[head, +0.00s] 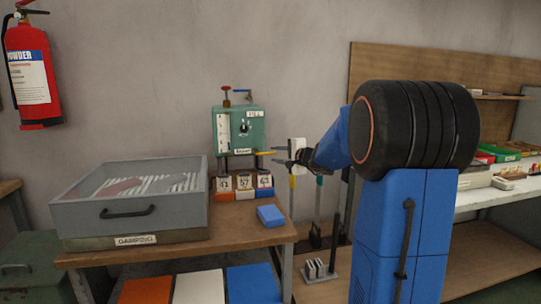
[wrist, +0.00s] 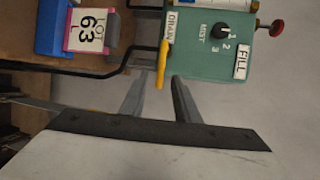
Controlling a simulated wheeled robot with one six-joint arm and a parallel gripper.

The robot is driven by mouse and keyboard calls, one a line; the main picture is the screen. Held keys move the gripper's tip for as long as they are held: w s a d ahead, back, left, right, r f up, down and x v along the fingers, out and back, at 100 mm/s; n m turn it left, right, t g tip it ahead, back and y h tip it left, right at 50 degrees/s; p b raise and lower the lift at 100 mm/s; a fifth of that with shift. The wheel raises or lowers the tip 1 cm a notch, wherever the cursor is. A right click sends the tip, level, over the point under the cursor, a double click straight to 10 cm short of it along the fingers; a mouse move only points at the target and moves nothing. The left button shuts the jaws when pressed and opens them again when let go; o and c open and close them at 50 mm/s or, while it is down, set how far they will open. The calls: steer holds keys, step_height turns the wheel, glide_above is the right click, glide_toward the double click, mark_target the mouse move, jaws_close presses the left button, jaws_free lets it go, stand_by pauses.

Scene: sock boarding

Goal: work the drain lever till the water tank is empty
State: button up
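The water tank is a teal box (head: 238,128) on a stand at the back of the wooden table, with a dial, a FILL label and a pale gauge strip (head: 223,133); the water level is too small to read. In the wrist view the tank (wrist: 205,50) appears turned sideways. The yellow drain lever (wrist: 162,65) sticks out beside the DRAIN label (wrist: 169,27); in the head view the lever (head: 267,153) points right. My gripper (wrist: 158,80) is open, its fingers apart. The lever's end appears between the fingertips; I cannot tell whether they touch.
Numbered lot blocks (head: 244,186) stand below the tank. A grey lidded box (head: 130,212) fills the table's left side, and a blue block (head: 270,215) lies near its right front edge. A red valve handle (wrist: 277,28) sits on the tank's top.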

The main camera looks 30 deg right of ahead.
mark_target(271, 154)
steer(key=shift+x, duration=2.25)
jaws_close()
